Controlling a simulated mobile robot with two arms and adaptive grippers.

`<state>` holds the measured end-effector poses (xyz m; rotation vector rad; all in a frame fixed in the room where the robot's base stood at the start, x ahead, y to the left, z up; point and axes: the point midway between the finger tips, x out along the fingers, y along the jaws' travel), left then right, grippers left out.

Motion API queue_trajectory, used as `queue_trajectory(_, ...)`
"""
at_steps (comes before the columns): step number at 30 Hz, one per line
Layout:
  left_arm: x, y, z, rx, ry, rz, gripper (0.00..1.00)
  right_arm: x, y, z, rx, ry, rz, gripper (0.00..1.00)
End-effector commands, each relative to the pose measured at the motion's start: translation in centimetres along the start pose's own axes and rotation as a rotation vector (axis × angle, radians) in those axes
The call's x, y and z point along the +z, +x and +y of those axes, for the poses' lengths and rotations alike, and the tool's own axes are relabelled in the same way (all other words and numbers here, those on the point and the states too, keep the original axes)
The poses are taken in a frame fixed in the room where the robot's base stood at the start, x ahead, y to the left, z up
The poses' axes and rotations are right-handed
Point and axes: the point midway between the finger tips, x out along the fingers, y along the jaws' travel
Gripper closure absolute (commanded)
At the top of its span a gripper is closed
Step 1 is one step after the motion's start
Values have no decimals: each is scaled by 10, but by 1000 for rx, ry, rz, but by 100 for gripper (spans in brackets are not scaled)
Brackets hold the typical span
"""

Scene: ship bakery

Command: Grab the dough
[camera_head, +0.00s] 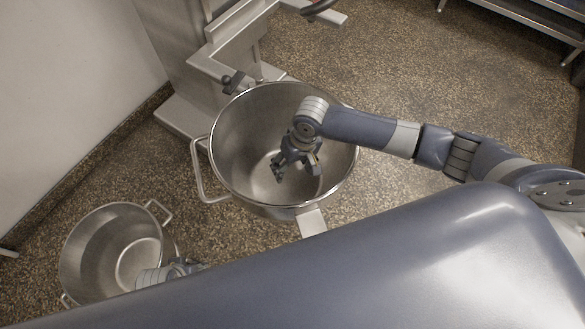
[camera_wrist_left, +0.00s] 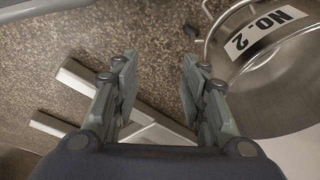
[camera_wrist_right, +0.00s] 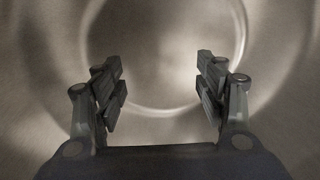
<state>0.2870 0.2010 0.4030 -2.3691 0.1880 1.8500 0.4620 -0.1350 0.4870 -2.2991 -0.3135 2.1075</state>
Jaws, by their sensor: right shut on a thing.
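No dough shows in any view. My right gripper (camera_head: 297,172) reaches down into the large steel mixing bowl (camera_head: 225,165). In the right wrist view its fingers (camera_wrist_right: 160,85) stand apart, with only the bare bowl floor (camera_wrist_right: 165,65) seen between and beyond them. My left gripper is mostly hidden behind my body in the head view, beside the smaller steel bowl (camera_head: 80,240). In the left wrist view its fingers (camera_wrist_left: 160,85) are apart, with nothing between them.
The large bowl has side handles (camera_head: 205,180) and stands at a metal mixer stand (camera_head: 225,45). A bowl labelled "NO. 2" (camera_wrist_left: 265,30) is at the right of the left wrist view. A wall (camera_head: 70,80) is at left. Speckled floor (camera_head: 440,90) is clear at the upper right.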

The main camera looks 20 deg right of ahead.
Motion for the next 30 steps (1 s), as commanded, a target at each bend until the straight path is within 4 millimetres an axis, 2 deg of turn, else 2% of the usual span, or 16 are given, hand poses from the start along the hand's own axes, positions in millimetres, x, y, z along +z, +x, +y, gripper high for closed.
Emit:
queue_trajectory(1, 4, 5, 0, 1, 1, -9, 60, -3, -13, -2, -3, -1, 5, 88)
queue_trajectory(6, 17, 28, 2, 3, 3, -22, 60, -6, -36, -6, -4, -2, 5, 88)
queue_trajectory(15, 33, 51, 3, 5, 6, -34, 60, -8, -62, -10, -3, 0, 4, 88)
queue_trajectory(22, 35, 52, 3, 5, 6, -36, 60, -8, -70, -11, -3, 0, 4, 88)
queue_trajectory(30, 32, 38, 3, 5, 6, -35, 60, -10, -84, -13, -3, -1, 4, 88)
